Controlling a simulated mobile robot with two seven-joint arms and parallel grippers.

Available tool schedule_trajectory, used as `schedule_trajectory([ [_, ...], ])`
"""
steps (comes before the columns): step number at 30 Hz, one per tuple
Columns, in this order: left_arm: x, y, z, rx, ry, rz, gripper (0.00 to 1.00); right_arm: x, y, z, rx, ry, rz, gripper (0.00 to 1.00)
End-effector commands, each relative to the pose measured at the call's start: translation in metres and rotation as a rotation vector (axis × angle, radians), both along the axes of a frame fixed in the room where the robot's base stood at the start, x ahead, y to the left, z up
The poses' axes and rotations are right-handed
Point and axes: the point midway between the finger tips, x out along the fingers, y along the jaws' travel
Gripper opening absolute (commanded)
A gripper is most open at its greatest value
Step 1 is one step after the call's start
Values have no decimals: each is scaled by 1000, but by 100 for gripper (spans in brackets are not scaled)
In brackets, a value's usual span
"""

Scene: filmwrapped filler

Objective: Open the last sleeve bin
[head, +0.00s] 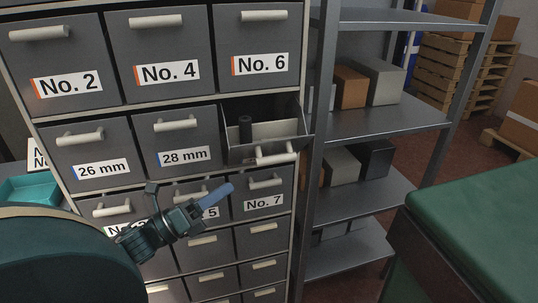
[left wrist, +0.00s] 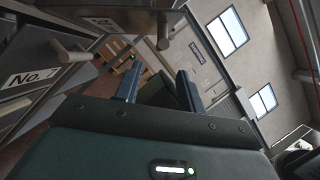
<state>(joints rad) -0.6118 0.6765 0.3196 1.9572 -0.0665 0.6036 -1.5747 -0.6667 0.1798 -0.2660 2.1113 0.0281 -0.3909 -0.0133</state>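The cabinet row with the 26 mm bin (head: 84,160) and the 28 mm bin (head: 172,148) has a third bin (head: 280,133) at its right end. That bin is pulled out, with its front and handle out past the row and a dark cylinder (head: 245,128) inside. Its label cannot be read in the head view. My left gripper (head: 212,200) is below and left of this bin, in front of the row with the No. 7 bin (head: 263,204). In the left wrist view its two fingers (left wrist: 158,88) are apart with nothing between them. My right gripper is out of view.
Closed bins No. 2 (head: 67,84), No. 4 (head: 167,71) and No. 6 (head: 260,64) are above. A metal shelf rack (head: 385,125) with boxes stands close to the right. A green-topped table (head: 480,220) is at the lower right, with floor between.

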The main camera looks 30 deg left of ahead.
Motion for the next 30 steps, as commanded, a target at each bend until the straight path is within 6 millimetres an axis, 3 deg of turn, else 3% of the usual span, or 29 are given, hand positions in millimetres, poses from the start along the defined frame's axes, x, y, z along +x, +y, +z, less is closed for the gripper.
schedule_trajectory([
  [5, 15, -7, 9, 10, -13, -3, 40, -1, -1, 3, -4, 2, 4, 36],
  [21, 97, -47, 37, 5, -8, 0, 40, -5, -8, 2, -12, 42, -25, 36],
  [30, 112, -54, 40, 5, -5, 0, 40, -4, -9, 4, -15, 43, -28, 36],
])
